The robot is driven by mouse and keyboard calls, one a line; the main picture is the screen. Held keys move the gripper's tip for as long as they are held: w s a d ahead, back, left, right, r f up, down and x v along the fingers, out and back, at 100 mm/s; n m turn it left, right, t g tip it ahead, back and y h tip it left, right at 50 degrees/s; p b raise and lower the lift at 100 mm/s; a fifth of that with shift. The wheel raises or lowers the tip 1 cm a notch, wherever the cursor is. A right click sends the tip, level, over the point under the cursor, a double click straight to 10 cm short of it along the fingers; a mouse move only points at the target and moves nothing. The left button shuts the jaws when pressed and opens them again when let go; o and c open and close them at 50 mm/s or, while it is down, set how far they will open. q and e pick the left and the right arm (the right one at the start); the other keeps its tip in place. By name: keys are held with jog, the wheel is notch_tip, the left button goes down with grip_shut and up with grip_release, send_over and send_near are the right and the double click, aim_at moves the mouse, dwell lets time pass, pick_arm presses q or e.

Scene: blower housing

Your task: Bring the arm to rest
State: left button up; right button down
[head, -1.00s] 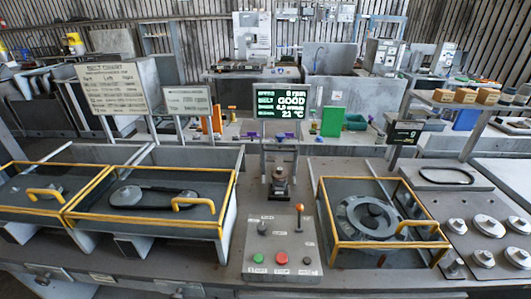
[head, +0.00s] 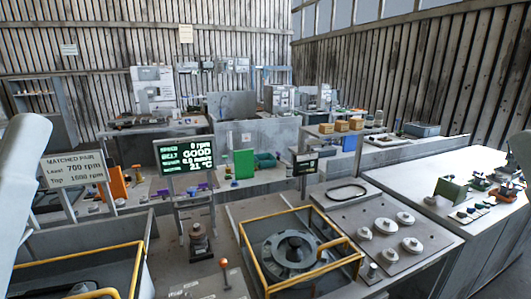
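A pale grey link of my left arm (head: 25,185) crosses the left edge of the head view. Its gripper is out of view. A rounded grey shape at the right edge is cut off by the frame; it may be part of my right arm, but I cannot tell. No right gripper shows. The yellow-framed blower housing (head: 335,268) with a round wheel (head: 292,254) inside stands at the lower middle. A lit display (head: 186,155) reads 0 rpm and GOOD.
A grey plate (head: 350,215) right of the housing carries several pale round pulleys and a black belt (head: 347,192). A sign (head: 75,169) reads "MATCHED PAIR". An orange-knobbed lever (head: 223,265) stands at the bottom. A white bench (head: 430,215) at the right holds small fixtures.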

pick_arm(q)
notch_tip(320, 180, up, 36)
jog(key=w+p, duration=0.1)
jog(key=p, duration=3.5)
jog(key=shift+w+f+g+p, duration=0.25)
jog(key=shift+g+p, duration=0.1)
jog(key=shift+g, duration=0.05)
